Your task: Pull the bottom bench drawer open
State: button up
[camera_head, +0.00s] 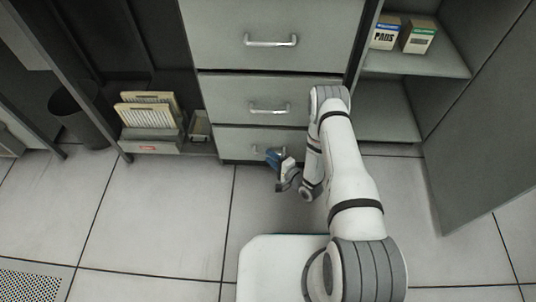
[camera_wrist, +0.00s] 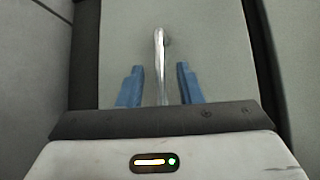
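The bottom bench drawer (camera_head: 237,144) is a grey front low in the cabinet, and it looks shut, level with the drawers above. Its metal bar handle (camera_wrist: 159,60) runs lengthwise in the wrist view, between the two blue fingers. My gripper (camera_head: 273,156) is in front of this drawer in the head view and hides most of the handle. In the wrist view my gripper (camera_wrist: 159,86) is open, with a gap on each side of the bar. The drawer front (camera_wrist: 215,50) fills the background there.
Two more drawers with handles (camera_head: 270,40) (camera_head: 269,108) are above. An open cabinet door (camera_head: 480,150) stands at the right, beside shelves with two small boxes (camera_head: 418,36). A card rack (camera_head: 150,120) and a dark bin (camera_head: 85,115) are at the left. The tiled floor (camera_head: 160,210) in front is clear.

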jog(key=shift+b+x, duration=0.3)
jog(key=shift+x, duration=1.1)
jog(key=shift+c, duration=0.4)
grip_shut()
